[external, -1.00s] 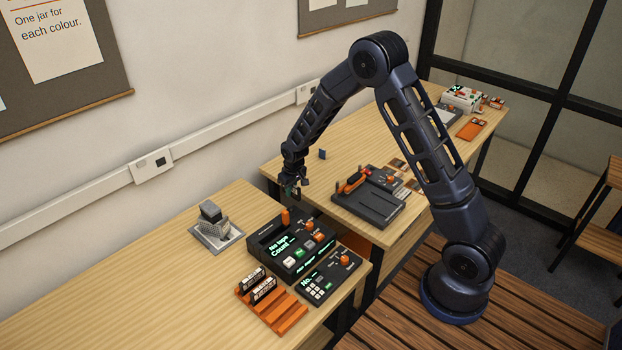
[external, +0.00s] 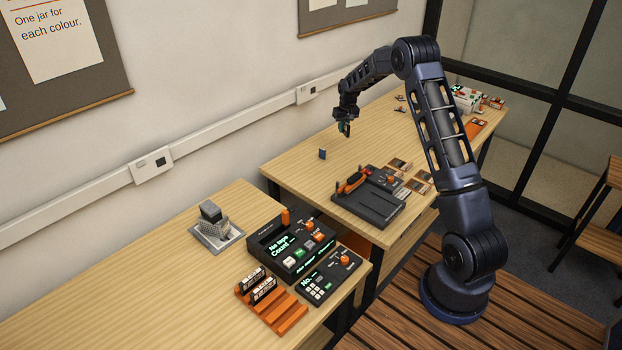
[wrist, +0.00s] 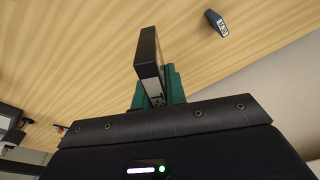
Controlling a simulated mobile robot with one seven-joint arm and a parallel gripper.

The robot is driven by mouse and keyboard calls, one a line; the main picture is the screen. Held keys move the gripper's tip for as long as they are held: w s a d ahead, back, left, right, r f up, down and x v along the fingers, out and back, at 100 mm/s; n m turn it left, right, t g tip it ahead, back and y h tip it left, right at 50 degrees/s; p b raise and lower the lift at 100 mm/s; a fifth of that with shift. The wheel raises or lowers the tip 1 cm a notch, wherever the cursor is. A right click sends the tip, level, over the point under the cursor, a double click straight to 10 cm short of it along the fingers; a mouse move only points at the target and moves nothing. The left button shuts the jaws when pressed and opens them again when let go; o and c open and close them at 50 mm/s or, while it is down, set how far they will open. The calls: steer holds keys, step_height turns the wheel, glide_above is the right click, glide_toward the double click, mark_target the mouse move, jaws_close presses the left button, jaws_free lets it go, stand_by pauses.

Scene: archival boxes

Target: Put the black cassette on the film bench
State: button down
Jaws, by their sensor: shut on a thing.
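My gripper (external: 345,128) is shut on the black cassette, held in the air above the far bench (external: 290,164). In the wrist view the black cassette (wrist: 149,52) stands out from between the green finger pads (wrist: 174,86), with part of a white label showing. In the external view the cassette is too small and dark to make out clearly. I cannot tell from the frames which bench is called the film bench.
A small blue block (external: 322,154) stands on the far bench, also in the wrist view (wrist: 217,23). A dark device with an orange handle (external: 369,203) lies to its right. The near bench holds a console (external: 290,247), keypad (external: 328,278), orange rack (external: 273,310) and metal stand (external: 215,232).

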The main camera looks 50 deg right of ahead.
steer(key=s+d+r+m, duration=0.1)
steer(key=s+d+r, duration=0.1)
steer(key=d, duration=0.5)
steer(key=s+d+r+m, duration=0.1)
steer(key=s+d+r, duration=0.15)
steer(key=d, duration=0.55)
step_height(320, 180, up, 3)
steer(key=m, duration=0.2)
glide_above(396, 140)
step_height(396, 140, down, 19)
steer(key=shift+a, duration=0.1)
steer(key=shift+f, duration=0.15)
steer(key=c, duration=1.4)
jaws_free()
steer(key=shift+c, duration=0.2)
